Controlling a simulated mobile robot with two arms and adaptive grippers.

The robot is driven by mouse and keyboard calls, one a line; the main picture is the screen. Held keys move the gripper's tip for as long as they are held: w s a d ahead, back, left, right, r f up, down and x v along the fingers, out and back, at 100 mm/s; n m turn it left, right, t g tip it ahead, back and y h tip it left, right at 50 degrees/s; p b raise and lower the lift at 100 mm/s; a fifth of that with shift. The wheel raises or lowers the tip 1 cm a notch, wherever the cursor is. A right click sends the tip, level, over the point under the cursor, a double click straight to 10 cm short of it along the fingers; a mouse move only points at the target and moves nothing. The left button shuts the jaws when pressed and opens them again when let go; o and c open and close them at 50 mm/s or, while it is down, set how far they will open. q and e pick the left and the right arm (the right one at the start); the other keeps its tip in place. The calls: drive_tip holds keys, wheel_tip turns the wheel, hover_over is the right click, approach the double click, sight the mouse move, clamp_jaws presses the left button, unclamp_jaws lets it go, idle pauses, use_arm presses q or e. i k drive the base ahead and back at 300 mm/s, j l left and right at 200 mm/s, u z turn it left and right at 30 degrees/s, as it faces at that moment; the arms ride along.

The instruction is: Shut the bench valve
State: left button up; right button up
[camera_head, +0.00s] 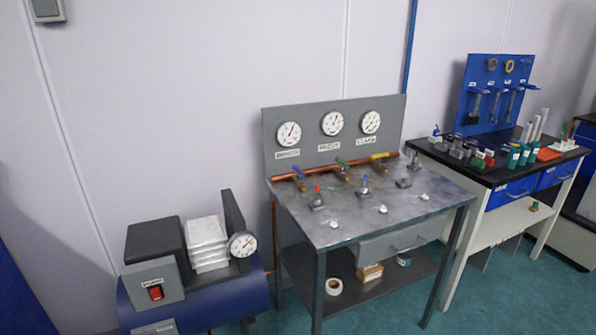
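A grey metal bench (345,208) stands in the middle with a grey gauge panel (300,119) at its back. Three lever valves sit on a copper pipe (321,171) below the panel: a blue-handled valve (299,172) at left, a green-handled valve (341,162) in the middle and a yellow-handled valve (379,156) at right. The yellow lever looks roughly in line with the pipe; the blue and green ones look angled to it. Small labels sit under the gauges; the left one (288,154) may read BENCH, but it is blurred. Neither gripper shows.
Small fittings (317,200) and white pieces (334,224) lie on the bench top. A blue compressor (240,294) with a red switch (155,292) stands at left. A black-topped tool bench (445,161) stands at right. Green floor (390,312) shows in front.

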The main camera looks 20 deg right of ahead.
sight(300, 174)
drive_tip(key=i+l+z, duration=0.25)
drive_tip(key=z, duration=0.15)
drive_tip(key=i+l+z, duration=0.1)
drive_tip(key=i+z, duration=0.65)
